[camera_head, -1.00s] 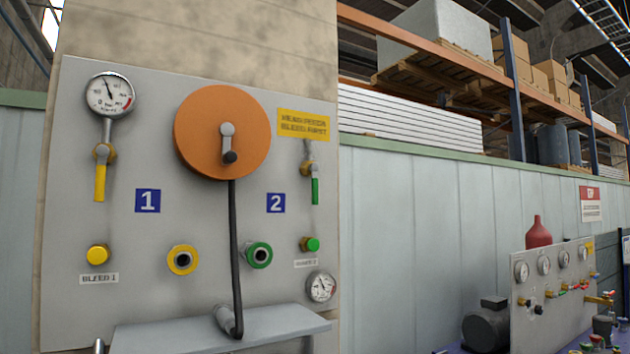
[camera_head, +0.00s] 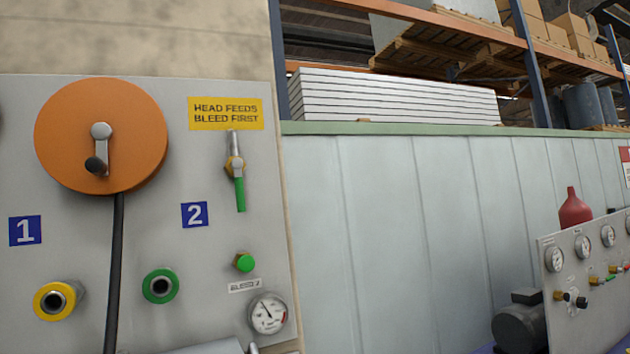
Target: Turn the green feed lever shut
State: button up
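The green feed lever (camera_head: 240,194) is on the right part of the grey panel (camera_head: 200,265), under the yellow sign reading "HEAD FEEDS BLEED FIRST" (camera_head: 225,113). Its green handle points straight down from a brass valve body (camera_head: 234,168), in line with the grey pipe (camera_head: 233,143) above it. Nothing covers the lever.
An orange hose reel (camera_head: 130,150) with a black hose (camera_head: 115,270) hanging down is left of the lever. Below the lever are a green bleed knob (camera_head: 244,262) and a gauge (camera_head: 268,314). A green-ringed port (camera_head: 160,286) is lower left. A second gauge panel (camera_head: 600,260) stands far right.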

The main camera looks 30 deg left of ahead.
aim_at(236, 164)
jog(key=u, duration=0.15)
jog(key=i, duration=1)
jog(key=u, duration=0.55)
